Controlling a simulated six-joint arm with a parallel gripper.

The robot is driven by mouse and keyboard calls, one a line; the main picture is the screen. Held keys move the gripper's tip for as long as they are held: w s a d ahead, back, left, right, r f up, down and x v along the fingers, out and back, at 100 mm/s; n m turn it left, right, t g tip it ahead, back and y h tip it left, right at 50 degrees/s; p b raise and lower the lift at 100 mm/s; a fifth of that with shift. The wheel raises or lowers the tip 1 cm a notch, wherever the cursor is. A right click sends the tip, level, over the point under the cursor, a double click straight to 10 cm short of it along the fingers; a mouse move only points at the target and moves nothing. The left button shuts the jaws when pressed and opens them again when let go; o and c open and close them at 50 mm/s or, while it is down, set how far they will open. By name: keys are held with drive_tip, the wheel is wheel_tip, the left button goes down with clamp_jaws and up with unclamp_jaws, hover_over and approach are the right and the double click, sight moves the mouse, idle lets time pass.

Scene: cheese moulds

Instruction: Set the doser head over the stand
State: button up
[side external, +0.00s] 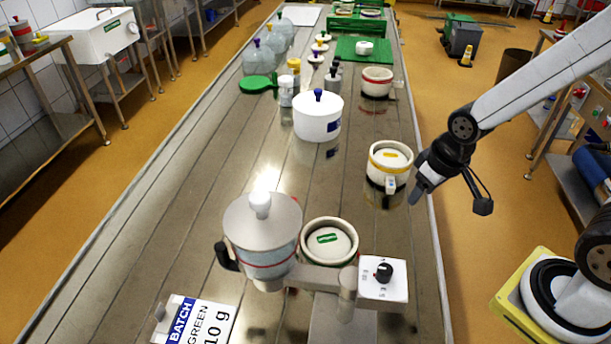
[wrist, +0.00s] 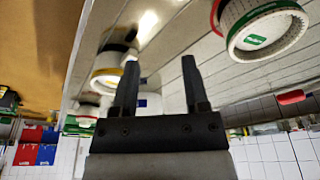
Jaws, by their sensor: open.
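The doser head (side external: 262,235) is a grey metal hopper with a lid, a white knob and a black handle on its left. It sits on a horizontal arm (side external: 318,278) that runs right to a post and a white dial box (side external: 383,290). The head is left of the round mould with a green mark (side external: 330,243), which also shows in the wrist view (wrist: 265,40). I cannot tell which part is the stand. My gripper (side external: 416,194) is open and empty, at the table's right edge beside the yellow-marked mould (side external: 390,158). Its fingers show in the wrist view (wrist: 160,75).
A sign reading "BATCH GREEN 10 g" (side external: 195,322) lies at the front left. A white lidded pot (side external: 318,118), a red-banded mould (side external: 377,82), bottles and a green board (side external: 351,50) stand farther back. The table's left middle is clear.

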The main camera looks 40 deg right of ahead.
drive_tip(key=w+a+r+g, duration=0.2)
drive_tip(key=w+a+r, duration=0.1)
drive_tip(key=w+a, duration=0.5)
drive_tip(key=n+g+h, duration=0.1)
drive_tip(key=n+g, duration=0.1)
drive_tip(key=g, duration=0.3)
approach(221, 248)
wheel_tip(221, 248, down, 3)
drive_tip(key=shift+d, duration=0.15)
drive_tip(key=shift+f, duration=0.2)
drive_tip(key=shift+x, duration=3.8)
